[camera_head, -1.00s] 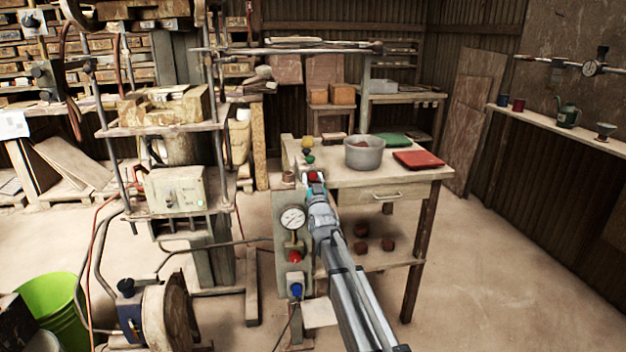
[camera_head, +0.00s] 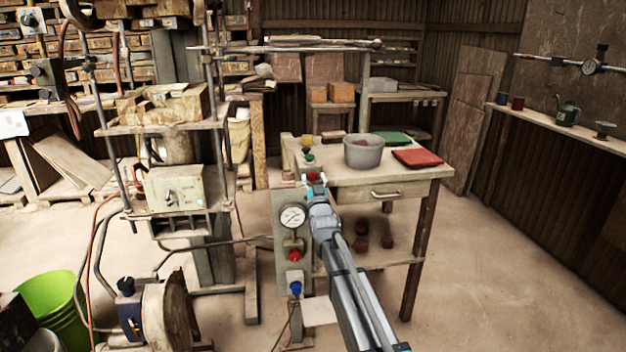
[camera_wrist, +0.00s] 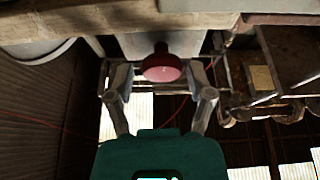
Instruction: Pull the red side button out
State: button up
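The red side button (camera_wrist: 162,66) is a round mushroom-shaped knob on a short stem, standing out from a pale panel in the wrist view. My gripper (camera_wrist: 161,78) is open around it, one finger on each side, with what looks like a narrow gap at both sides. In the head view my gripper (camera_head: 317,182) is at the upper right side of the grey control box (camera_head: 284,200). A bit of red (camera_head: 311,176) shows at its fingertips; the rest is hidden by the gripper.
The box front carries a gauge (camera_head: 292,217), another red button (camera_head: 295,255) and a blue knob (camera_head: 296,288). The wooden table (camera_head: 345,178) behind holds a grey pot (camera_head: 363,154) and a red tile (camera_head: 417,158). The press (camera_head: 180,190) stands left. Floor at right is clear.

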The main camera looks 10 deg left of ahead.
jog(key=shift+o, duration=0.5)
jog(key=shift+w+a, duration=0.1)
jog(key=shift+w, duration=0.15)
